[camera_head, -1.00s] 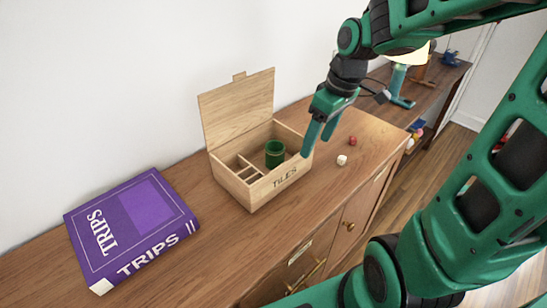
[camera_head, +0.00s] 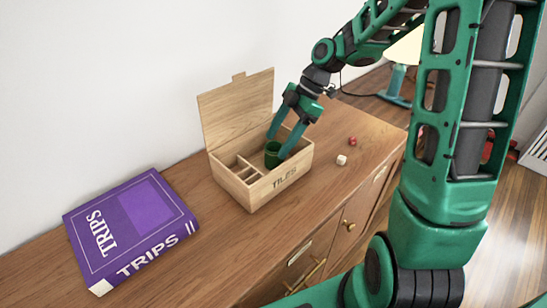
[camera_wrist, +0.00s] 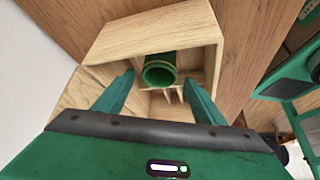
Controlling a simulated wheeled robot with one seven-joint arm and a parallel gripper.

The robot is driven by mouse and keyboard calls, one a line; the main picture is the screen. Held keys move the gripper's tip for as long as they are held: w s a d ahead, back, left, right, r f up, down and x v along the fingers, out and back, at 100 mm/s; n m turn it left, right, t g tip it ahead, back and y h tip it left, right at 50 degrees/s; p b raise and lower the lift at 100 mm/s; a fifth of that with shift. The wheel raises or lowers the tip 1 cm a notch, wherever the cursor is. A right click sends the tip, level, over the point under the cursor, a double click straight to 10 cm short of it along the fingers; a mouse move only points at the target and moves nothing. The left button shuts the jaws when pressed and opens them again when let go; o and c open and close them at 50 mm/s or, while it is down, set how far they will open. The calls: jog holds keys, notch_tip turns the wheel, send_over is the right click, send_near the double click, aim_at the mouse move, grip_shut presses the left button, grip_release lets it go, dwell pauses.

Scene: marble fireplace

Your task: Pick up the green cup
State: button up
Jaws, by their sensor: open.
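The green cup (camera_head: 271,155) stands inside the open wooden box (camera_head: 249,202), in its right-hand compartment. In the wrist view the cup (camera_wrist: 159,72) shows its round open rim between and beyond my fingertips. My gripper (camera_head: 276,147) is open, with one finger on each side of the cup in the head view. The fingers partly cover the cup there. In the wrist view the gripper (camera_wrist: 163,82) has a gap on both sides of the cup. Whether a finger touches it, I cannot tell.
The box's lid (camera_head: 238,110) stands open at the back, near the white wall. Small dividers (camera_head: 247,168) fill the box's left part. A purple book (camera_head: 130,230) lies left. A white die (camera_head: 341,160) and a red die (camera_head: 352,141) lie right, and a lamp (camera_head: 400,80) stands behind.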

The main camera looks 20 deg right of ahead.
aim_at(268, 157)
jog(key=shift+x, duration=3.6)
jog(key=shift+w+d, duration=0.1)
jog(key=shift+w, duration=0.1)
jog(key=c, duration=1.2)
